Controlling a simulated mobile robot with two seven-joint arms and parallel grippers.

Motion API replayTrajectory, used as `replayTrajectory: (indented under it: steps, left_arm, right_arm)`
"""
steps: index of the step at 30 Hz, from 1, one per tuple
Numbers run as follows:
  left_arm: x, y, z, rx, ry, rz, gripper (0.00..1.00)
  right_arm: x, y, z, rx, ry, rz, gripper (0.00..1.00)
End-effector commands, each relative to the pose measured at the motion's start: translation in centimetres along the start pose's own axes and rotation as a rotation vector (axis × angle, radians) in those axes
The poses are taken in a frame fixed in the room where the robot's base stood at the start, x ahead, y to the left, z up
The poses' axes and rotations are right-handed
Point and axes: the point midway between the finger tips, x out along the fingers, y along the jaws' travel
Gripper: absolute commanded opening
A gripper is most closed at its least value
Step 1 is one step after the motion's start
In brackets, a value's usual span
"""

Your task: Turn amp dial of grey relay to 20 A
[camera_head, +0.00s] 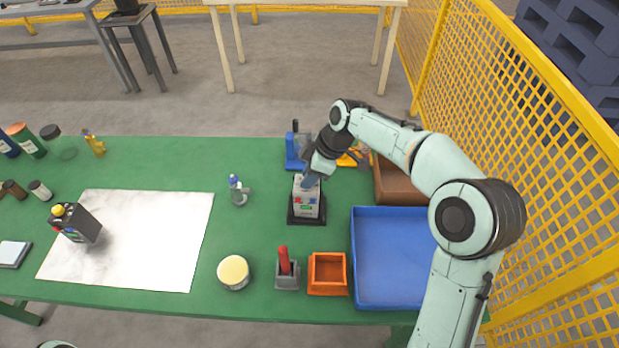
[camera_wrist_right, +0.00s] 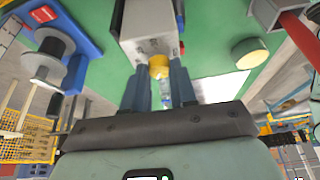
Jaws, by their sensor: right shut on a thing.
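The grey relay (camera_head: 306,204) stands upright in a black base on the green table, right of centre, with red, blue and green marks on its front. My right gripper (camera_head: 312,180) comes down onto its top from above. In the right wrist view the grey relay (camera_wrist_right: 150,28) lies ahead of my right gripper (camera_wrist_right: 160,88), whose fingers are shut on a yellow dial (camera_wrist_right: 158,66). The dial's scale and setting cannot be read. The dial is hidden in the head view. My left gripper is out of view.
A dark relay (camera_head: 82,228) with a yellow knob stands on a white sheet (camera_head: 150,262). A blue tray (camera_head: 385,300), orange bin (camera_head: 327,288), red-handled tool (camera_head: 284,262) and round yellow-topped tin (camera_head: 233,272) are nearby. A blue-based stand (camera_head: 292,152) is behind. Yellow mesh fence (camera_head: 540,150) closes the right side.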

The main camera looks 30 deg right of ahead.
Motion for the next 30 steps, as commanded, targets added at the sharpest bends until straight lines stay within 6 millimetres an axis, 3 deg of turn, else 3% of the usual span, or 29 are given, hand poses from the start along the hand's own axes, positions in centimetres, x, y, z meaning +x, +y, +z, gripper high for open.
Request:
replayTrajectory:
  steps: [9,30]
  left_arm:
    - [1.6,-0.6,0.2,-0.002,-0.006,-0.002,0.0]
    - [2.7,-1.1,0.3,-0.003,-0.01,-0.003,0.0]
  right_arm:
    - [0.1,-0.3,-0.1,0.273,0.002,0.118,0.0]
    - [0.1,-0.6,-0.4,0.822,0.003,0.346,0.0]
